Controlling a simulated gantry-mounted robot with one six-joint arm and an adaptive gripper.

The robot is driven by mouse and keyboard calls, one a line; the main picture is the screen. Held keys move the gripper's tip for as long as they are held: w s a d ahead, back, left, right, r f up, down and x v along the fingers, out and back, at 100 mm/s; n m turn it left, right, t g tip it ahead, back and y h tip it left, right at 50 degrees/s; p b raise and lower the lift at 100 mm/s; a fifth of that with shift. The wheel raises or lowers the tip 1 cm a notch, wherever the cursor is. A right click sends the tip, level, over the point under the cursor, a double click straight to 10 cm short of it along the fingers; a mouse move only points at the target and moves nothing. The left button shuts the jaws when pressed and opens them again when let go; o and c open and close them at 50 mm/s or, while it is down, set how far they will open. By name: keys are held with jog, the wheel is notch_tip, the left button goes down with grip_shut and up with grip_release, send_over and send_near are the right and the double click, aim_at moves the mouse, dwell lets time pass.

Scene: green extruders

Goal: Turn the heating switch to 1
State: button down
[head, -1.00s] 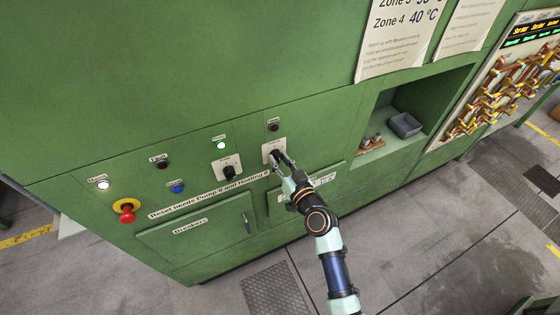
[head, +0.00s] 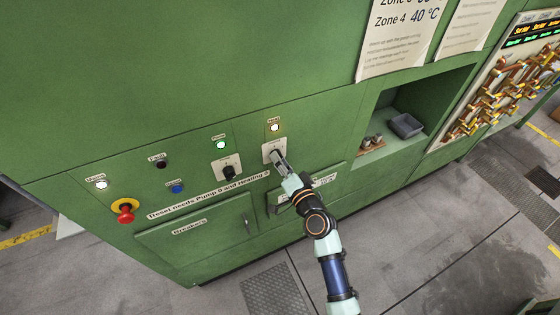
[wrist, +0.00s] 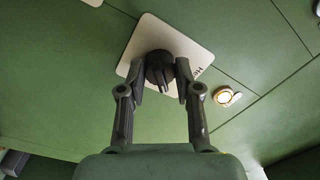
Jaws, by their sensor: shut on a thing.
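The heating switch is a dark rotary knob (wrist: 159,68) on a pale square plate (wrist: 150,38) marked with a partly covered label, in the wrist view. In the head view its plate (head: 268,148) is on the green panel, with the knob mostly hidden by my gripper (head: 278,158). In the wrist view my gripper (wrist: 161,82) has one finger on each side of the knob and is shut on it. The lamp above the switch (head: 274,127) is lit, and it also glows in the wrist view (wrist: 223,95).
The pump switch (head: 228,172) stands to the left under a lit green lamp (head: 221,145). Further left are a blue button (head: 177,188) and a red emergency stop (head: 125,210) on yellow. An open recess with a grey box (head: 406,125) lies to the right.

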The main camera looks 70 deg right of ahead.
jog(key=shift+m, duration=1.7)
jog(key=c, duration=0.8)
grip_release()
jog(key=shift+s, duration=0.1)
jog(key=v, duration=1.2)
jog(key=shift+f, duration=0.1)
